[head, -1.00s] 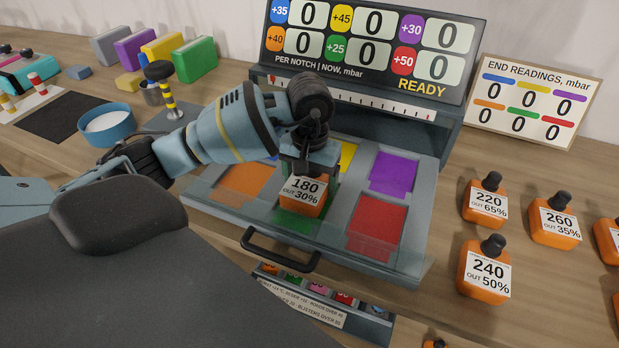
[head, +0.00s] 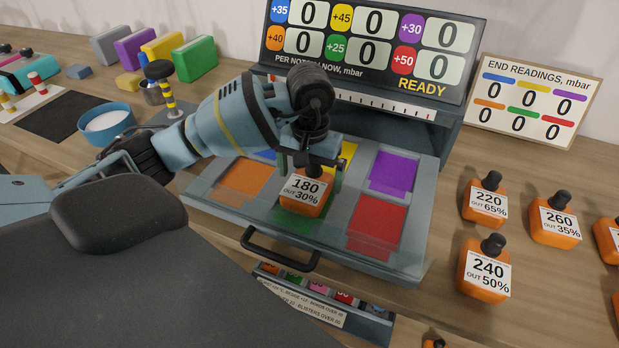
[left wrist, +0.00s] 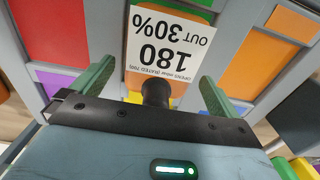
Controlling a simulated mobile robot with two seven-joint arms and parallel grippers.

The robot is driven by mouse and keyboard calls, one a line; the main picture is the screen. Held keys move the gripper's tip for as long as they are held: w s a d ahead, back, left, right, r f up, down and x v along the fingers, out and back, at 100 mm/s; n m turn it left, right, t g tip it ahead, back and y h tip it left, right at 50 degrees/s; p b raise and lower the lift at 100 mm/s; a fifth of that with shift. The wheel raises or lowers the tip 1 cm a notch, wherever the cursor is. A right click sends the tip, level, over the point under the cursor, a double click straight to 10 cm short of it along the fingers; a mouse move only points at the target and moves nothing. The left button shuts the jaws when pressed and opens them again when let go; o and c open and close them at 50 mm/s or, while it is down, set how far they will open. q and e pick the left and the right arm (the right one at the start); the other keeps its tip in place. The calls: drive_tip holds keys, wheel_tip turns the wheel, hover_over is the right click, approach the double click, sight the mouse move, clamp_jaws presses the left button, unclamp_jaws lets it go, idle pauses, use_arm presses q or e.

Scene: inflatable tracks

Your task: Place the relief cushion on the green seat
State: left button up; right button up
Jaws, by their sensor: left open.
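The relief cushion (head: 304,194) is an orange block with a black knob and a white label reading 180, OUT 30%. It rests on the green seat (head: 296,220), which shows in front of it and at its sides. My left gripper (head: 313,174) is open above the cushion, its fingers apart from it. In the left wrist view the open fingers (left wrist: 157,82) stand to either side of the knob (left wrist: 156,93), clear of it, and the label (left wrist: 172,42) is upside down. My right gripper is not in view.
The grey tray also holds orange (head: 240,178), purple (head: 393,172) and red (head: 376,222) seats, with a black handle (head: 280,250) in front. Behind it stands a display (head: 372,45) showing zeros and READY. Several orange cushions (head: 486,268) stand on the table at right.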

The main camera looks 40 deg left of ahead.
sight(309, 179)
use_arm(q)
wheel_tip(309, 179, up, 10)
drive_tip(key=shift+r+p, duration=0.15)
drive_tip(key=shift+p, duration=0.15)
drive_tip(key=shift+s, duration=0.1)
